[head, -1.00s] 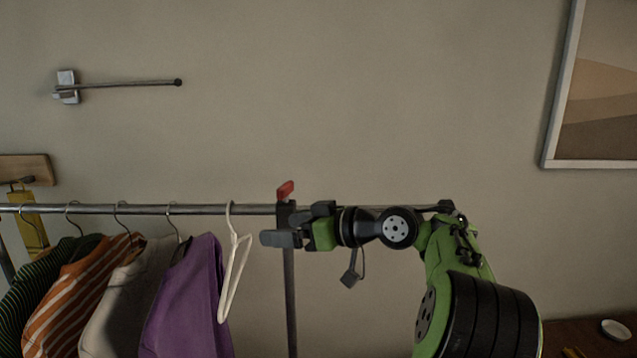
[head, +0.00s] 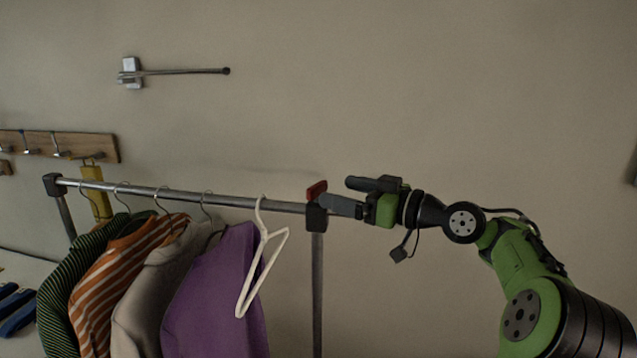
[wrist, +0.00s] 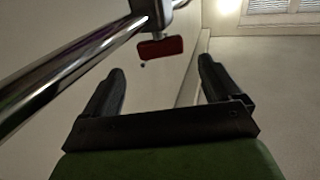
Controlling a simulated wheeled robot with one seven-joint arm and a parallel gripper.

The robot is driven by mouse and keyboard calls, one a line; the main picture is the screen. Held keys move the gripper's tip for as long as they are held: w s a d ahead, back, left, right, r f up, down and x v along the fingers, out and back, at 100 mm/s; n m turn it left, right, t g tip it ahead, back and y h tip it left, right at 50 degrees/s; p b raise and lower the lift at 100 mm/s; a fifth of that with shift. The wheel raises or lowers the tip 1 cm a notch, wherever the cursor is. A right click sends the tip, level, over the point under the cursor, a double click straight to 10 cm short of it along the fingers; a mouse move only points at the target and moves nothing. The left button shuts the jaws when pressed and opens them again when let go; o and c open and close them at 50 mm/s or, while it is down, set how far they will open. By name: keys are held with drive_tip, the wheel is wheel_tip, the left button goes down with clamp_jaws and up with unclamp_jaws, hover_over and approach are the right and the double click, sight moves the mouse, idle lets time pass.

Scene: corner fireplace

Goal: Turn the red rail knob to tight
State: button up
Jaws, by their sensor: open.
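The red rail knob (head: 316,190) sits on top of the black corner fitting (head: 316,217) at the right end of the metal clothes rail (head: 230,200). My gripper (head: 352,194) comes in from the right at the knob's height. One finger's tip appears close to the knob in the head view; I cannot tell whether it touches.
Striped, grey and purple clothes (head: 215,290) and an empty white hanger (head: 262,265) hang from the rail left of the knob. A wall bar (head: 180,71) and a wooden hook board (head: 70,146) are on the wall behind. The space above the rail is clear.

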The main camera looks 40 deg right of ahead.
sight(321, 186)
drive_tip(key=p+x, duration=0.1)
drive_tip(key=x, duration=0.5)
drive_tip(key=shift+w+a+r, duration=0.1)
drive_tip(key=shift+w+a, duration=0.2)
drive_tip(key=shift+s, duration=0.1)
drive_tip(key=shift+c, duration=0.6)
drive_tip(key=c, duration=0.8)
drive_tip(key=shift+c, duration=0.2)
